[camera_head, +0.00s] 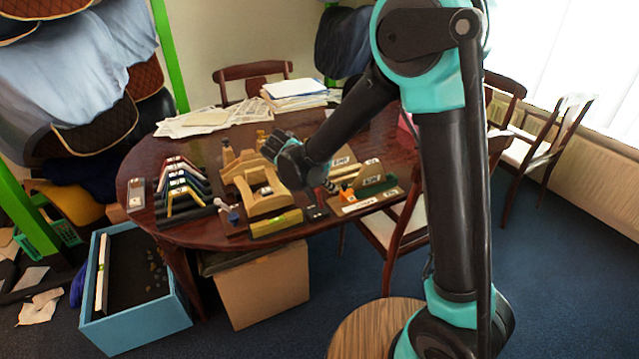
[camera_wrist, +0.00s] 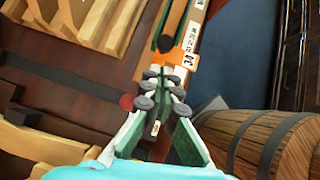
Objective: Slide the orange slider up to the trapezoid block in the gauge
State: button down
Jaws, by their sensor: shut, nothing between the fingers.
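The orange slider (camera_head: 347,197) sits at the left part of the gauge (camera_head: 388,200), on the right side of the table. A green block (camera_head: 376,186), apparently the trapezoid block, lies in the gauge to the right of the slider. In the wrist view the orange slider (camera_wrist: 184,60) is just beyond my fingertips, across the labelled gauge strip (camera_wrist: 196,22). My gripper (camera_wrist: 160,88) is shut and empty, close to the slider. I cannot tell whether it touches. In the head view my gripper (camera_head: 328,186) is partly hidden against the clutter.
Wooden saddle-like stands (camera_head: 262,200) are left of my gripper. Coloured angled frames (camera_head: 180,185) stand at the table's left. Papers (camera_head: 210,118) lie at the back. A barrel (camera_wrist: 265,135) shows at lower right in the wrist view.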

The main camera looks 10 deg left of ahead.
aim_at(347, 184)
jog(key=shift+w+d+f, duration=0.2)
jog(key=shift+w+d, duration=0.55)
jog(key=shift+d, duration=0.1)
jog(key=shift+d, duration=0.1)
jog(key=shift+w+d, duration=0.9)
jog(key=shift+d, duration=0.3)
jog(key=shift+s+a, duration=0.1)
